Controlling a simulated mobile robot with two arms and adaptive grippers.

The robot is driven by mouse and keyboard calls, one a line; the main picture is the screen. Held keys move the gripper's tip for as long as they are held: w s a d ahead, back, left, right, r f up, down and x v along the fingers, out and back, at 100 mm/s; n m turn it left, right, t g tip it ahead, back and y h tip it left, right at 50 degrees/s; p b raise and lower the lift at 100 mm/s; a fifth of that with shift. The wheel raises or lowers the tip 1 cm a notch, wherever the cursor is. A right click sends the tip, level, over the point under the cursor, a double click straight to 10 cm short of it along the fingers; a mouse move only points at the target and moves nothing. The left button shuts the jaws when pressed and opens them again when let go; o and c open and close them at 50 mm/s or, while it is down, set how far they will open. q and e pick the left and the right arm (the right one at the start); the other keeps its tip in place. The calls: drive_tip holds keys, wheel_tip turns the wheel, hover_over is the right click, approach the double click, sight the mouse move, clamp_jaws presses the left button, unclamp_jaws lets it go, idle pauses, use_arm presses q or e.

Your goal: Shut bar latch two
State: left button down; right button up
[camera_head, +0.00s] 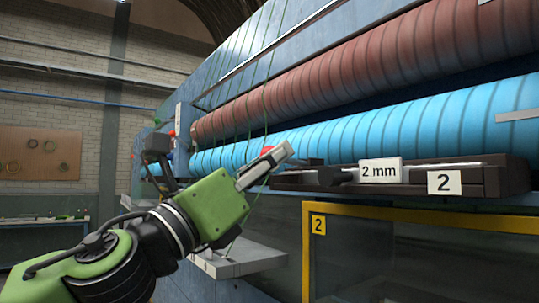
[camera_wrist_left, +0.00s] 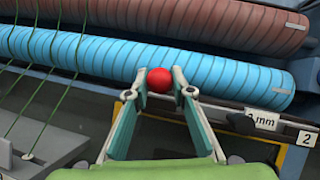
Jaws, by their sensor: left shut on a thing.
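My left gripper (camera_head: 278,158) reaches in from the left, in front of the blue roller. Its two fingers (camera_wrist_left: 163,82) are shut on a red ball (camera_wrist_left: 159,80), which sits between the fingertips in the left wrist view. A bit of the red ball (camera_head: 266,150) shows behind the fingers in the head view. A dark bar (camera_head: 285,180) with a "2 mm" label (camera_head: 380,171) and a "2" plate (camera_head: 444,182) lies to the right of the gripper. What the ball is fixed to is hidden. My right gripper is not in view.
A ribbed blue roller (camera_head: 400,122) and a brown roller (camera_head: 380,65) run above the bar. A yellow frame (camera_head: 307,260) marked 2 stands below it. Thin green strands (camera_wrist_left: 50,90) hang at the left, over a grey tray (camera_head: 238,260).

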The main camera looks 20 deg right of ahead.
use_arm(q)
drive_tip(key=shift+d+f, duration=0.1)
drive_tip(key=shift+f, duration=0.15)
drive_tip(key=c, duration=1.8)
unclamp_jaws()
drive_tip(key=shift+w, duration=0.1)
drive_tip(key=shift+o, duration=0.2)
drive_tip(key=shift+w, duration=0.15)
drive_tip(key=shift+r, duration=0.1)
drive_tip(key=shift+s+a, duration=0.25)
drive_tip(key=shift+s, duration=0.05)
drive_tip(key=v, duration=1.1)
drive_tip(key=shift+a, duration=0.2)
